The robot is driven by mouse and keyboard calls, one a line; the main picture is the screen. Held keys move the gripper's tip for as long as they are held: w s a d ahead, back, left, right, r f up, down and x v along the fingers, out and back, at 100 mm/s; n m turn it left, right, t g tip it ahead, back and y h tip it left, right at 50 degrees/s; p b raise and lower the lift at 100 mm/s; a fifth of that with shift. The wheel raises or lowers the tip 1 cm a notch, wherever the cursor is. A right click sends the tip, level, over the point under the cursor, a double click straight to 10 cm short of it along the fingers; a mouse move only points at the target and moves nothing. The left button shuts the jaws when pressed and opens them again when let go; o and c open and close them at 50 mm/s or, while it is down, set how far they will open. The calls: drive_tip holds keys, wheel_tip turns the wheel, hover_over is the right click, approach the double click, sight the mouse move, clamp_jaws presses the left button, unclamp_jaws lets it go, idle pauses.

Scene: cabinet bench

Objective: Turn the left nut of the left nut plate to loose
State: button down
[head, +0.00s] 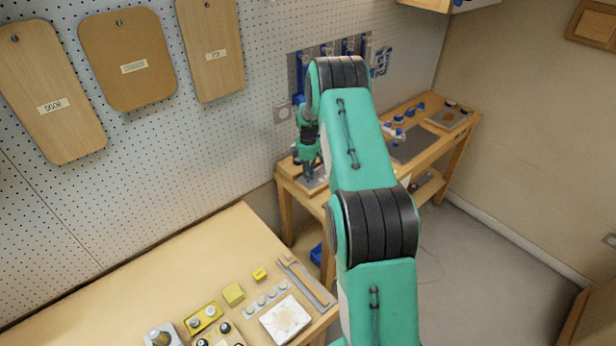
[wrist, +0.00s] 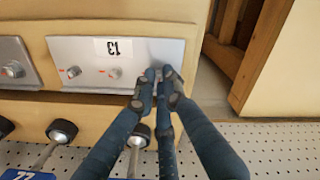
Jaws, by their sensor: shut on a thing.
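In the wrist view, a pale metal nut plate (wrist: 170,50) with an upside-down label is fixed to a wooden face. The label seems to read 13. Two small nuts show on it, a middle one (wrist: 114,73) and an outer one (wrist: 73,72), each with a red mark beside it. My gripper (wrist: 158,78) has its dark blue fingers drawn together at the plate's right part in this inverted view. It is shut on the left nut, which the fingertips hide. In the head view my gripper (head: 309,172) points down at the far bench's left end.
Another nut plate (wrist: 14,65) lies to the left in the wrist view. Dark round knobs (wrist: 62,131) stand below, near the perforated board. The far bench (head: 405,165) holds blue parts and plates. A near bench (head: 130,290) carries blocks and fittings.

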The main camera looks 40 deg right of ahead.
idle(0.3)
drive_tip(key=c, duration=1.8)
unclamp_jaws()
drive_tip(key=shift+r, duration=0.15)
drive_tip(key=shift+r, duration=3.9)
